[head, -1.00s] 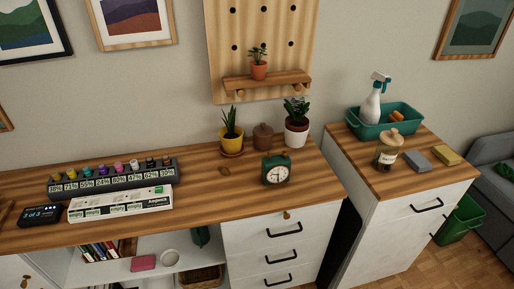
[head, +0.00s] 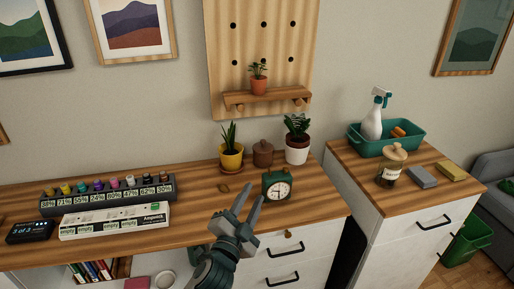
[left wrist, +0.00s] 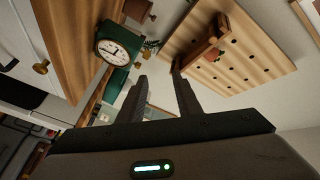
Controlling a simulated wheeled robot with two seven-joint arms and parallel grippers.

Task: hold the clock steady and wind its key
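The green clock (head: 277,186) with a white face stands upright on the wooden desk, near its right end. It also shows in the left wrist view (left wrist: 118,52), beyond my fingers. Its winding key is not visible from here. My left gripper (head: 243,202) is in front of the desk's edge, just left of the clock and apart from it. Its two fingers are spread with nothing between them, and they also show in the left wrist view (left wrist: 160,92). My right gripper is in neither view.
Behind the clock stand a yellow-potted plant (head: 231,156), a brown lidded pot (head: 263,153) and a white-potted plant (head: 297,150). A row of bottles in a dark rack (head: 108,195) and a white box (head: 115,220) lie to the left. The desk between box and clock is mostly clear.

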